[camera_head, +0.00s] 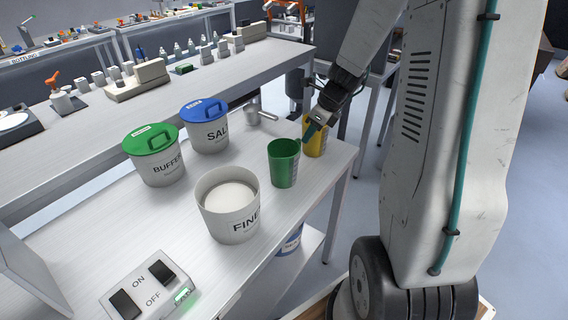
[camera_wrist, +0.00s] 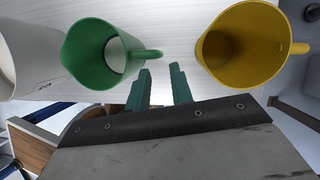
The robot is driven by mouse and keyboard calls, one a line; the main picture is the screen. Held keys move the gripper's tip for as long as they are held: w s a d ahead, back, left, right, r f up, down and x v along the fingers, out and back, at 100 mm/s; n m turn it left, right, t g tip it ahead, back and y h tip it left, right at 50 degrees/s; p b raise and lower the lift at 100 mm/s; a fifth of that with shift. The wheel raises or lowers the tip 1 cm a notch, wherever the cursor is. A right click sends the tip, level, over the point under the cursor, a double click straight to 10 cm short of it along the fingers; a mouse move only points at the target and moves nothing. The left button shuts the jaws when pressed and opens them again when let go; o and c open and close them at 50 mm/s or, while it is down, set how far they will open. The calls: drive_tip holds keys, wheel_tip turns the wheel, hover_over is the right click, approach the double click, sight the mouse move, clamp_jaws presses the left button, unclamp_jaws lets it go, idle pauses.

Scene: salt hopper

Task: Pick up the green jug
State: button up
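The green jug (camera_head: 284,164) stands upright on the white table, between the FINE tub and the yellow jug. My gripper (camera_head: 310,136) is at the jug's right, beside the yellow jug (camera_head: 316,138). In the wrist view my gripper (camera_wrist: 162,74) has its two green fingers apart with nothing between them. The left fingertip is close to the green jug's handle; I cannot tell whether they touch. The yellow jug (camera_wrist: 243,48) is to the right of the fingers.
The FINE tub (camera_head: 229,205), holding white powder, stands left of the green jug. The lidded BUFFER tub (camera_head: 156,157) and SALT tub (camera_head: 206,127) stand behind. A metal scoop (camera_head: 256,114) lies near the back edge. An ON/OFF switch box (camera_head: 151,291) is at the front.

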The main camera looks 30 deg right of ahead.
drive_tip(key=x, duration=0.6)
drive_tip(key=shift+w+a+f, duration=0.1)
drive_tip(key=shift+a+f, duration=0.05)
drive_tip(key=shift+f, duration=0.25)
clamp_jaws()
